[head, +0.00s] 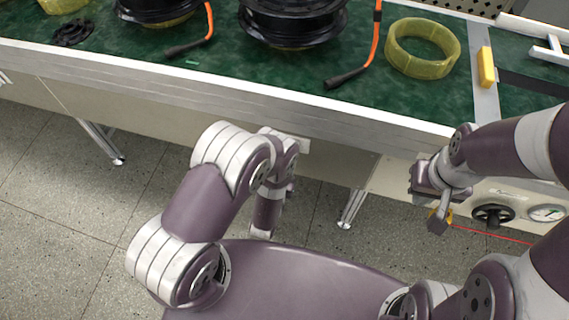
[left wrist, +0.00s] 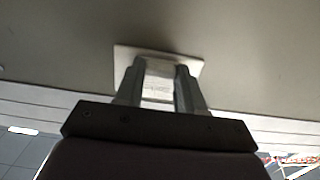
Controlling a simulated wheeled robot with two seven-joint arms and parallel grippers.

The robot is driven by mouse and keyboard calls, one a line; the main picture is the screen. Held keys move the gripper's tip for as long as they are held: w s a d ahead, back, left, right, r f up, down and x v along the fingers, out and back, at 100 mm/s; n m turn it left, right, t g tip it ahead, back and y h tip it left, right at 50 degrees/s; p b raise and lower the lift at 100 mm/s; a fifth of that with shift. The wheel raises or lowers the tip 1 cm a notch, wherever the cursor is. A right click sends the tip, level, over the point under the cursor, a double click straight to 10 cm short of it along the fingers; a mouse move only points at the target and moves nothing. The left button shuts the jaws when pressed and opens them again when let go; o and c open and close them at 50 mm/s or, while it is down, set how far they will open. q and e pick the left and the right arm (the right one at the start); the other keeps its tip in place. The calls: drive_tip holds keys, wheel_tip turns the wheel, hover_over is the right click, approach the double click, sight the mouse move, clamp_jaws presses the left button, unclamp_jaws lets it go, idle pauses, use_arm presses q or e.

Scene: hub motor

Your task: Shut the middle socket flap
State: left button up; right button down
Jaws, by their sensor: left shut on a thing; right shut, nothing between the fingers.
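In the left wrist view, a pale square socket plate (left wrist: 195,66) sits on a flat grey panel. My left gripper (left wrist: 160,72) reaches to it, with its fingers on either side of a light grey socket flap (left wrist: 157,90) and shut on it. The flap's hinge and exact angle are hard to make out. In the head view my left arm reaches to the bench front and hides its own fingers. I cannot tell from these frames which socket this is. My right gripper (head: 438,222) is shut and empty in front of the bench's right part.
The green-topped bench (head: 290,75) holds black hubs (head: 292,25) with orange cables, a yellow ring (head: 422,48) and a yellow block (head: 487,67). A black knob (head: 493,215) and a gauge (head: 547,213) are near my right gripper. Bench legs (head: 350,210) stand on open tiled floor.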

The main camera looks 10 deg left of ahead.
use_arm(q)
drive_tip(key=shift+f, duration=0.1)
use_arm(e)
drive_tip(key=shift+f, duration=0.1)
use_arm(q)
drive_tip(key=o, duration=1)
drive_tip(key=shift+o, duration=0.2)
